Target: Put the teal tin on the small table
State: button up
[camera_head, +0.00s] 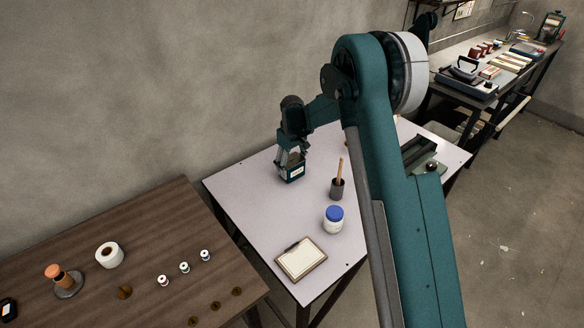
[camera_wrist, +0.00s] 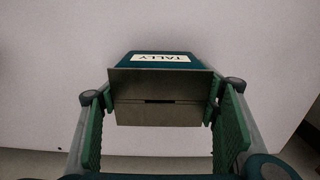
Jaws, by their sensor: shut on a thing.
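The teal tin (camera_head: 292,173) has a white label and is at the far left part of the light-topped table (camera_head: 245,190). My gripper (camera_head: 290,155) is above it, pointing down, with its fingers closed on the tin's sides. I cannot tell whether the tin's base touches the tabletop.
On the light table stand a dark cup with a wooden-handled tool (camera_head: 337,188), a blue-lidded jar (camera_head: 333,219) and a clipboard (camera_head: 301,258). A dark green tray (camera_head: 420,153) is at the right. A brown table (camera_head: 140,235) at left holds small items. A wall is behind.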

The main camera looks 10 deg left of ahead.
jog(key=shift+f, duration=0.2)
jog(key=o, duration=1)
jog(key=shift+r, duration=0.1)
notch_tip(320, 180, up, 12)
jog(key=shift+r+p, duration=0.1)
jog(key=shift+p, duration=0.95)
